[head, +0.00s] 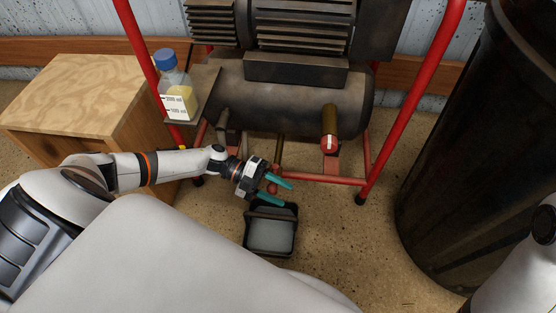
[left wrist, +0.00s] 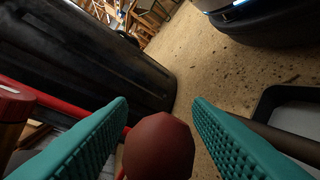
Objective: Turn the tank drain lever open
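The dark compressor tank (head: 290,98) lies across its red frame. A red knob (head: 272,188), which looks like the end of the drain lever, shows low under the tank. In the left wrist view the dark red knob (left wrist: 158,148) sits at the bottom middle, between the finger lines, with visible room on both sides. My left gripper (head: 288,195) is open, its teal fingers reaching around the knob area. Whether a finger touches it cannot be told. The lever's shaft is mostly hidden. My right gripper is out of view.
A black tray (head: 270,256) sits on the floor just below the left gripper. A brass cylinder with a red end (head: 329,120) juts from the tank. A bottle (head: 178,85) with a blue cap stands left of the tank, near a wooden box (head: 75,90). A black barrel (head: 480,150) stands right.

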